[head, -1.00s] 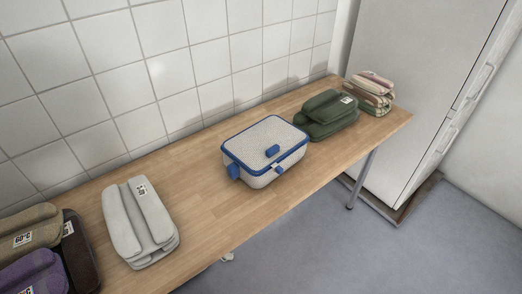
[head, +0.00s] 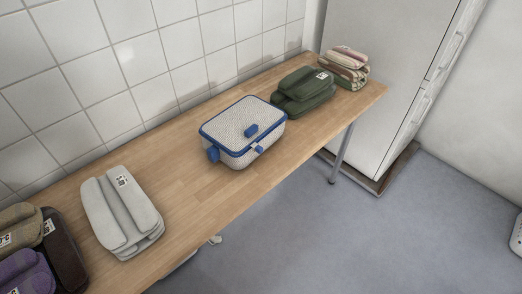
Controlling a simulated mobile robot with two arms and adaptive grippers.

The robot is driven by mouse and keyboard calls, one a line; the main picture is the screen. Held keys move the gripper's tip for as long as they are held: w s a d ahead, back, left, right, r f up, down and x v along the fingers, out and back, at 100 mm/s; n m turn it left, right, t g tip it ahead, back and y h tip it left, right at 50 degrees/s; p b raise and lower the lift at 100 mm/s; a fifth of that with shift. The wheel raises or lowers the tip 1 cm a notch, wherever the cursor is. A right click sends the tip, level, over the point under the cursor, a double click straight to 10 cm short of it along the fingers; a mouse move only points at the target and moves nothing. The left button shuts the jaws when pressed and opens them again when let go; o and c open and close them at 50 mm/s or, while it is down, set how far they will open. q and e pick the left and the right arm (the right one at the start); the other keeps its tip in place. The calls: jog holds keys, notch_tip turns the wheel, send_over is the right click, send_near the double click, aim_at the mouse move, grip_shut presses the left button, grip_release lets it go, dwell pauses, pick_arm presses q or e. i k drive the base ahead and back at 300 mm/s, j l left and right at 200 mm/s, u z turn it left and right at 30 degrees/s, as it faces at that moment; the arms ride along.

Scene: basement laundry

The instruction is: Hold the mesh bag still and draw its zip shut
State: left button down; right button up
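The mesh bag (head: 230,122) is a boxy, pale speckled bag with blue edging, standing upright on the wooden table (head: 190,200). A blue tab (head: 213,155) sticks out at its left end. Which piece is the zip pull, and how far the zip is open, I cannot tell at this size. Neither of my grippers shows in the head view, and nothing touches the bag.
A folded white stack (head: 122,215) lies left of the bag, with brown (head: 20,222) and purple (head: 28,272) bundles farther left. A green bundle (head: 303,92) and a striped folded stack (head: 346,68) lie to its right. Tiled wall behind; tall white cabinet (head: 380,70) right; open floor in front.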

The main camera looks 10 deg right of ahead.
aim_at(257, 148)
jog(key=i+l+u, duration=0.1)
jog(key=u, duration=0.5)
jog(key=i+l+u, duration=0.15)
jog(key=l+u, duration=0.15)
jog(key=l, duration=0.6)
jog(key=i+l+u, duration=0.1)
jog(key=l+u, duration=0.25)
jog(key=l, duration=0.6)
